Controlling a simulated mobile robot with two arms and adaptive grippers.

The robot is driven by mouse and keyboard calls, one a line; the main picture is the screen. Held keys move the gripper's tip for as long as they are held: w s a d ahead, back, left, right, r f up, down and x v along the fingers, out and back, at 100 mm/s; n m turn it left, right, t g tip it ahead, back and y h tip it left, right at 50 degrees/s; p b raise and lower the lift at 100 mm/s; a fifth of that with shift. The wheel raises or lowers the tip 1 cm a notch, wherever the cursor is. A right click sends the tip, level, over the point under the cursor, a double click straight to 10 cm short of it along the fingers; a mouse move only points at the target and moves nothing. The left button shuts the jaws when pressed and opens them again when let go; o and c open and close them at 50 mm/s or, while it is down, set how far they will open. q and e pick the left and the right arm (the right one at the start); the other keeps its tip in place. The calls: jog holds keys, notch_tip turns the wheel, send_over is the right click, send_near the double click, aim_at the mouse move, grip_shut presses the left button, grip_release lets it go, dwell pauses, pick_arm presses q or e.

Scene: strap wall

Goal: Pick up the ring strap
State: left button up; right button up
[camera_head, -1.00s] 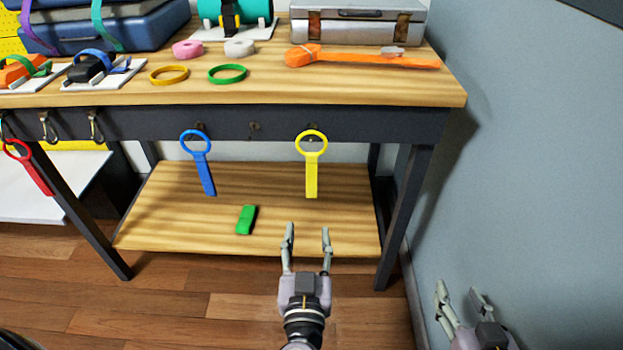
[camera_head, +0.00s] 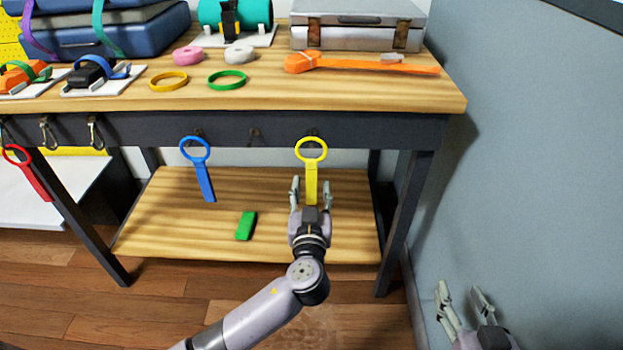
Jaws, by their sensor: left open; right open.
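A yellow ring strap (camera_head: 311,150) hangs from a hook on the front of the workbench, its ring at the top and its flat tail hanging down. My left gripper (camera_head: 311,190) is open, with one finger on each side of the yellow tail in this view; I cannot tell whether it touches. The lower end of the tail is hidden behind the gripper. A blue ring strap (camera_head: 204,180) hangs to the left, and a red one (camera_head: 30,175) at the far left. My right gripper (camera_head: 464,292) is open and empty at the lower right, near the wall.
The workbench (camera_head: 380,95) carries an orange strap (camera_head: 370,65), green (camera_head: 227,80) and yellow (camera_head: 168,81) rings, rolls and cases. A green block (camera_head: 246,226) lies on the lower shelf (camera_head: 180,235). A grey wall (camera_head: 540,150) bounds the right side.

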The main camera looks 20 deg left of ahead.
pick_arm(q)
jog(key=shift+w+a, duration=0.15)
jog(key=shift+w, duration=0.3)
grip_shut()
dwell(0.3)
